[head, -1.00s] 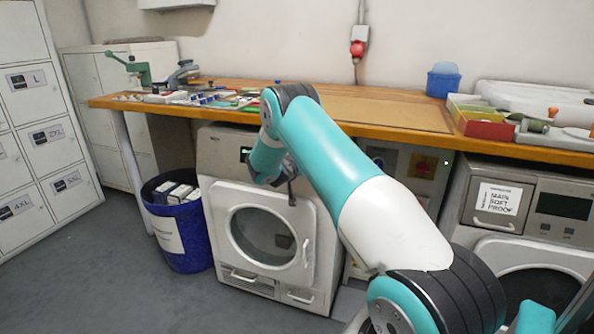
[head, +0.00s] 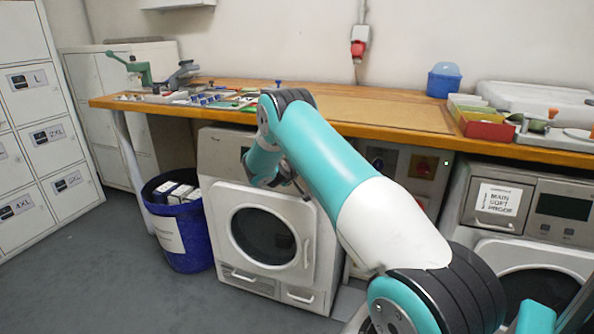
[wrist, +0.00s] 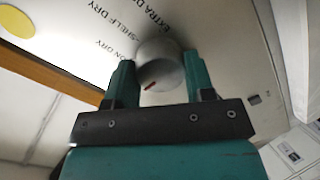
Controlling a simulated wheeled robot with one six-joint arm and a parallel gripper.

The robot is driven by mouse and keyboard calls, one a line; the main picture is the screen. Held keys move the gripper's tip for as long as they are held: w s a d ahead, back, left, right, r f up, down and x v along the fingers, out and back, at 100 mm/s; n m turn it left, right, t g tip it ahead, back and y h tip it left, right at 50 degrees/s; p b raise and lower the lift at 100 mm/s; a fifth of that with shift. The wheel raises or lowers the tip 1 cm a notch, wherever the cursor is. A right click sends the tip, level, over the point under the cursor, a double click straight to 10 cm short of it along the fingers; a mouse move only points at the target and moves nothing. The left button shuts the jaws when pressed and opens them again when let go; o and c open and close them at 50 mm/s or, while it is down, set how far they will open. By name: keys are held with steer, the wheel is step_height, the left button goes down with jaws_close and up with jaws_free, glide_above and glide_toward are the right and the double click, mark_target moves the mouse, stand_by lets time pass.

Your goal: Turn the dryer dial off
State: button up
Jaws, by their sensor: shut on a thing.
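The dryer (head: 214,170) stands under the bench, with its round door window dark. Its dial (wrist: 160,68) is a pale grey round knob in the wrist view, with a red mark on its lower left side. My gripper (wrist: 159,70) is shut on the dial, one teal finger on each side. Printed words such as "EXTRA DRY" and "SHELF DRY" curve around the dial on the panel. In the head view my arm hides the dial and the fingertips.
A wooden bench (head: 375,112) runs above the dryer, its edge close to my arm. A blue bin (head: 187,240) stands left of the dryer. A second machine (head: 500,205) stands at the right. Floor at the front left is clear.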

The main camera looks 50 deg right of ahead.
steer(key=shift+f, duration=0.1)
steer(key=o, duration=0.9)
steer(key=v, duration=1.7)
steer(key=shift+s+a, duration=0.1)
steer(key=shift+a, duration=0.1)
